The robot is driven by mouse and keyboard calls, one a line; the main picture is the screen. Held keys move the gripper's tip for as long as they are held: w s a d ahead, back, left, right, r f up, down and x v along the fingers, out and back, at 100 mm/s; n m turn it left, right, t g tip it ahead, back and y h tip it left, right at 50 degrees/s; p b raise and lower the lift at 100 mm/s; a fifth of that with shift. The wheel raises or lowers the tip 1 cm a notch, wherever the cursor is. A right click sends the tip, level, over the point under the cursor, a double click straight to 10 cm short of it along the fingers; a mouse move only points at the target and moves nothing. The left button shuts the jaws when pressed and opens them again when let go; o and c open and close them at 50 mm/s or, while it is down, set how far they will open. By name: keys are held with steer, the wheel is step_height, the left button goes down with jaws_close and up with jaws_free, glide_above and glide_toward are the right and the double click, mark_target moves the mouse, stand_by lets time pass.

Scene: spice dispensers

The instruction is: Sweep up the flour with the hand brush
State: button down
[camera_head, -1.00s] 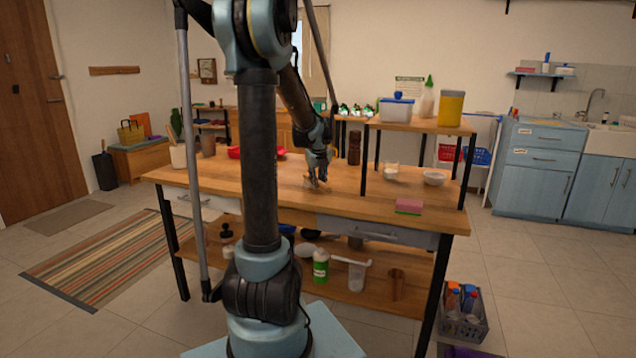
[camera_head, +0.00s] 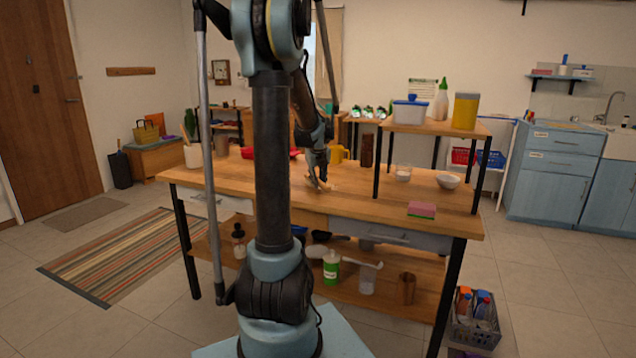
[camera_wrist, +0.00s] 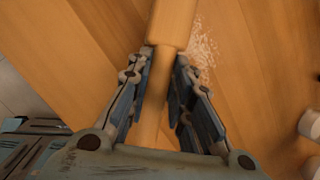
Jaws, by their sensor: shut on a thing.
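My gripper (camera_head: 319,184) is low over the wooden table, near its middle. In the wrist view my gripper (camera_wrist: 163,75) is shut on the wooden hand brush (camera_wrist: 173,22), with a finger on each side of its handle. The brush's block reaches past the fingertips to the top edge of the view; its bristles are hidden. The flour (camera_wrist: 203,45) is a patch of white specks on the tabletop just right of the brush. In the head view the brush is small and partly hidden by my gripper.
A pink and green sponge (camera_head: 422,210) lies at the table's front right. A white bowl (camera_head: 448,181) and a small white cup (camera_head: 403,173) stand under the raised shelf (camera_head: 440,127). A yellow mug (camera_head: 338,154) and a dark brown grinder (camera_head: 367,150) stand behind my gripper.

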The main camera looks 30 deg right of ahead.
steer(key=shift+w+a, duration=0.7)
steer(key=shift+w, duration=0.1)
steer(key=shift+s+a, duration=0.45)
steer(key=shift+a, duration=0.1)
steer(key=shift+s+d+f, duration=0.1)
steer(key=shift+s+d, duration=1.1)
steer(key=shift+s, duration=0.2)
steer(key=shift+s+d, duration=1.75)
steer(key=shift+s, duration=0.3)
steer(key=shift+s+d, duration=1.75)
steer(key=shift+s, duration=0.3)
step_height(320, 180, up, 6)
